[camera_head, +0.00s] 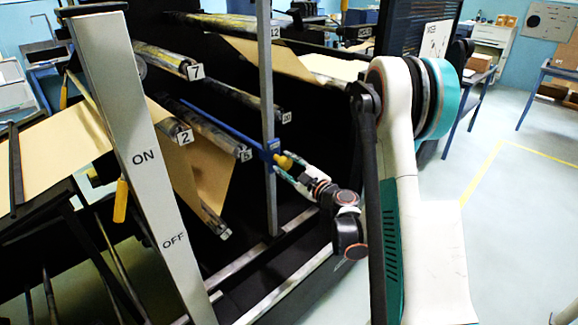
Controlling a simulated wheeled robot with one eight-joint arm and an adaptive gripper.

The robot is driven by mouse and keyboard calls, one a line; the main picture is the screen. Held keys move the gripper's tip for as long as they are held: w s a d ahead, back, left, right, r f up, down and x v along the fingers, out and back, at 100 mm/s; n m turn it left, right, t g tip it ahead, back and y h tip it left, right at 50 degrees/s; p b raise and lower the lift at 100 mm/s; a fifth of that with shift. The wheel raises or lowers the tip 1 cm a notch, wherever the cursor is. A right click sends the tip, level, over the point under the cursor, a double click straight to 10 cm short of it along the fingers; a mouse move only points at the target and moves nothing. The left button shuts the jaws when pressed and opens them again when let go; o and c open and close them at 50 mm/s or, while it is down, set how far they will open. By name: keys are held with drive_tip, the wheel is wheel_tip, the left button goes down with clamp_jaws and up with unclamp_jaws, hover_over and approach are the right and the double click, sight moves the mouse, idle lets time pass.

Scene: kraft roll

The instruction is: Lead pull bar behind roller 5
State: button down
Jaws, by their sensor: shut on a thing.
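The pull bar (222,122) is a thin blue rod with a yellow handle (288,161) at its near right end. It slants up and left into the machine, just above and to the right of roller 5 (215,132). I cannot tell whether it lies behind that roller or touches it. My gripper (284,168) is shut on the pull bar at the yellow handle, right of the grey upright post (268,90). The bar crosses the post near a small blue piece.
Brown kraft paper (205,165) hangs between roller 2 (168,125) and a lower roller (215,222). Roller 7 (160,58) and roller 20 (245,95) sit above. A grey ON/OFF column (130,150) stands left. Open floor (510,200) lies right.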

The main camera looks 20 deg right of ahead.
drive_tip(key=shift+a+r, duration=0.1)
drive_tip(key=s+a+r+p, duration=0.3)
drive_tip(key=a+r+p, duration=0.4)
drive_tip(key=a+r, duration=0.3)
drive_tip(key=s+a+r+p, duration=0.4)
drive_tip(key=a+r+p, duration=0.4)
drive_tip(key=r, duration=0.8)
drive_tip(key=shift+s+a, duration=0.3)
drive_tip(key=shift+a, duration=1.25)
drive_tip(key=shift+s+a+r, duration=0.1)
drive_tip(key=shift+a+r, duration=0.05)
drive_tip(key=shift+r, duration=0.05)
drive_tip(key=shift+r, duration=0.1)
